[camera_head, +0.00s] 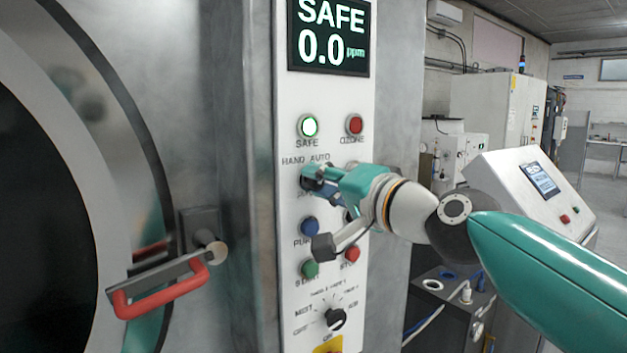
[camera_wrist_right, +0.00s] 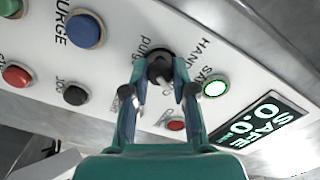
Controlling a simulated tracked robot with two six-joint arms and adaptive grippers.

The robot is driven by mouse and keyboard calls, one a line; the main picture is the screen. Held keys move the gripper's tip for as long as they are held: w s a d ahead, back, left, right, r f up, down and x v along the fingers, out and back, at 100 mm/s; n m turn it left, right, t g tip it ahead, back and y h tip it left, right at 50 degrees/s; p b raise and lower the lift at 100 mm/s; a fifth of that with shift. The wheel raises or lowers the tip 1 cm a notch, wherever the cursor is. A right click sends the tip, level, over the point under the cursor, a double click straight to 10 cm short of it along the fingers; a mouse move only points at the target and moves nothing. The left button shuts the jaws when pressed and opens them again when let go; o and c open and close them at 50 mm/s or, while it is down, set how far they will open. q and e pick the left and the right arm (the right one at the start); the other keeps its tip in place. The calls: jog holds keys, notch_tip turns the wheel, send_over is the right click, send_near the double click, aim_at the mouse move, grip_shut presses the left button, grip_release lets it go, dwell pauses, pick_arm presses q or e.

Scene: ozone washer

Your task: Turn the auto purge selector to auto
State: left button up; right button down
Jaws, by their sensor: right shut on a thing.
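The auto purge selector is a small dark knob under the "HAND AUTO" label on the white panel (camera_head: 350,100). It is mostly hidden by my gripper in the head view, but the wrist view shows the selector (camera_wrist_right: 159,67) between the fingertips. My right gripper (camera_head: 312,178) reaches in from the right and is shut on the selector. It also shows in the right wrist view (camera_wrist_right: 160,78), with one finger on each side of the knob. The knob's exact pointing direction is hard to tell. My left gripper is not in view.
Above are a lit SAFE lamp (camera_head: 308,126), a red OZONE lamp (camera_head: 355,125) and a display (camera_head: 330,38) reading SAFE 0.0 ppm. Below are a blue button (camera_head: 309,227), a green button (camera_head: 310,269) and a rotary knob (camera_head: 335,318). A red door handle (camera_head: 160,295) sticks out at left.

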jog(key=shift+a+f, duration=0.1)
jog(key=shift+f, duration=0.25)
jog(key=c, duration=1)
grip_release()
jog(key=shift+r, duration=0.1)
jog(key=shift+o, duration=0.2)
jog(key=shift+r, duration=0.1)
jog(key=shift+s+d, duration=0.1)
jog(key=shift+d, duration=0.1)
jog(key=v, duration=1.1)
jog(key=shift+s+d, duration=0.25)
jog(key=shift+s, duration=0.05)
